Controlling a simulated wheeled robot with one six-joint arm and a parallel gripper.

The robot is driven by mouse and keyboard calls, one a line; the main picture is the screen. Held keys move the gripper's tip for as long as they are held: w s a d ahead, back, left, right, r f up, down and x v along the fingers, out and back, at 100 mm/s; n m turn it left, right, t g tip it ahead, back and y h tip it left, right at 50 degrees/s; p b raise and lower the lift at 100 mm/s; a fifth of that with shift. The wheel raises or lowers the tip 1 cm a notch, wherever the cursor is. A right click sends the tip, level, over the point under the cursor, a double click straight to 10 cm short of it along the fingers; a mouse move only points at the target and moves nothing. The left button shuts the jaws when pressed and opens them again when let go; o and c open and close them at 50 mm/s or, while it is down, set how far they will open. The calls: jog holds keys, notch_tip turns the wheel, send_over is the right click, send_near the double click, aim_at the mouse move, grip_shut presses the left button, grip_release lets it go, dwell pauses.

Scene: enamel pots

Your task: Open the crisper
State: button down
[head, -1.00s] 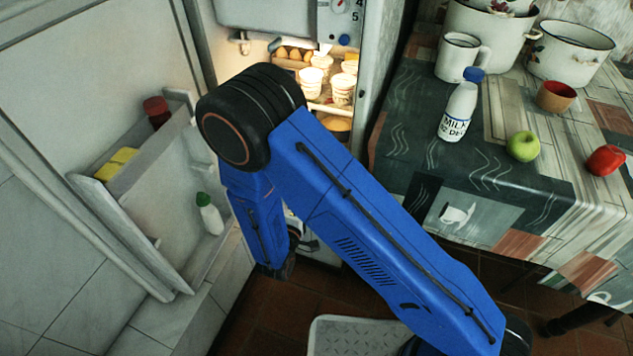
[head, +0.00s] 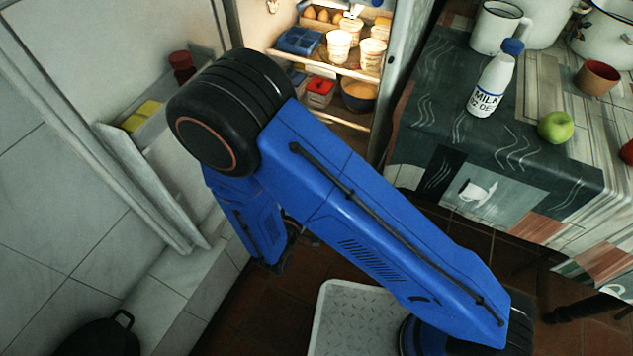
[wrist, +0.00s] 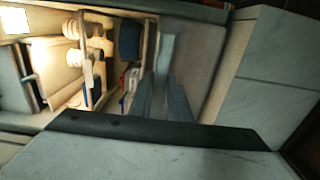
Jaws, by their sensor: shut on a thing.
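The open fridge (head: 345,75) stands at the top middle of the head view. Its lower part, where the crisper sits, is hidden behind my blue arm. My gripper (head: 284,248) is low in front of the fridge and mostly covered by the arm. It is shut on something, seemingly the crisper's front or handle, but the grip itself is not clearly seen. The wrist view is dim and tilted. It shows the lit fridge shelves (wrist: 90,60) at left and pale panels close by. I cannot tell how far the crisper stands out.
The open fridge door (head: 150,190), with shelves on its inner side, is at left. A table (head: 530,150) with a milk bottle (head: 494,80), a green apple (head: 556,127) and pots is at right. A black pot (head: 100,338) is on the floor at lower left.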

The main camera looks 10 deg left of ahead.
jog(key=c, duration=1.7)
grip_release()
jog(key=shift+f, duration=0.2)
jog(key=v, duration=1.7)
jog(key=shift+s+a, duration=0.1)
jog(key=shift+s, duration=0.1)
jog(key=shift+w+r, duration=0.1)
